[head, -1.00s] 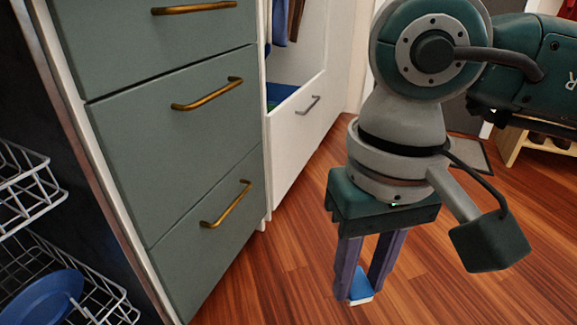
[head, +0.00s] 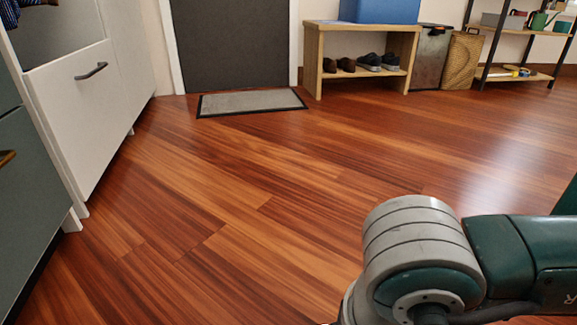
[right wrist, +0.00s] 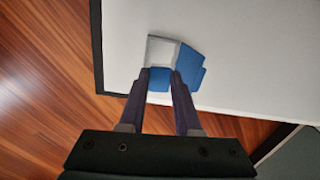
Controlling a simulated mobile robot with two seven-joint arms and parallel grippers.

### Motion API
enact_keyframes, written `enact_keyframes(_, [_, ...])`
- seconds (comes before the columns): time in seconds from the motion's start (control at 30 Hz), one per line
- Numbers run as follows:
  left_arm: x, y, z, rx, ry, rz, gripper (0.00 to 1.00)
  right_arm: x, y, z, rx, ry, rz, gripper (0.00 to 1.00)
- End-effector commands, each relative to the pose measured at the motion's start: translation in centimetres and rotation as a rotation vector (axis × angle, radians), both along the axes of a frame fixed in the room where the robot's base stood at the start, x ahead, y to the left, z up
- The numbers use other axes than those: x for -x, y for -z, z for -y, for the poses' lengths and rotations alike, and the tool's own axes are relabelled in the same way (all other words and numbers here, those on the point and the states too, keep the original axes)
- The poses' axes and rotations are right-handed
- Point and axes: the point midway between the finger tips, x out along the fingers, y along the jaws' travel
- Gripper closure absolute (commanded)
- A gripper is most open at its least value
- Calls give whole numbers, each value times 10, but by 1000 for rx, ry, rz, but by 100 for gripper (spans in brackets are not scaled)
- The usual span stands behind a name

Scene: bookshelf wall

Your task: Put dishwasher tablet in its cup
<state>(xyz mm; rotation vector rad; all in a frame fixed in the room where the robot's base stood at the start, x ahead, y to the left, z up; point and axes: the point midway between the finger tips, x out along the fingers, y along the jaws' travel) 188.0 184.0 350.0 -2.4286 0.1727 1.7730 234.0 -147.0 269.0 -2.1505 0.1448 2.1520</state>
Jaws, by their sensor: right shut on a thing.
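In the right wrist view my right gripper (right wrist: 161,73) is shut on the dishwasher tablet (right wrist: 159,80), a small blue block between its fingertips. Just beyond the fingertips is a light grey square recess (right wrist: 162,50) with a blue flap (right wrist: 190,68) beside it, which looks like the tablet cup. It sits on a white panel (right wrist: 250,55) with a dark edge. The tablet overlaps the near side of the cup in this view; I cannot tell the height between them. In the head view only my right arm shows, at the lower right. My left gripper is not in view.
Wooden floor (head: 210,200) lies open ahead. A white cabinet (head: 85,110) and green drawers (head: 25,190) stand at the left. A grey doormat (head: 250,102) lies before a dark door (head: 230,45). A wooden shoe bench (head: 310,65) stands at the back.

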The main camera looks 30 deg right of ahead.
Motion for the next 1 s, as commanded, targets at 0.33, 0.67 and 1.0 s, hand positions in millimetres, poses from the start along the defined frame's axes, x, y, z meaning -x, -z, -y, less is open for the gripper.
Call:
enact_keyframes(0.33, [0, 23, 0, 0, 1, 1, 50, 0, 25, 0, 0, 1, 0, 100])
enact_keyframes(0.67, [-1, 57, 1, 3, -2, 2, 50, 0, 62, 0, 0, 0, -1, 100])
enact_keyframes(1.0, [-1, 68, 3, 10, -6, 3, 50, 0, 75, 0, 1, 0, 0, 100])
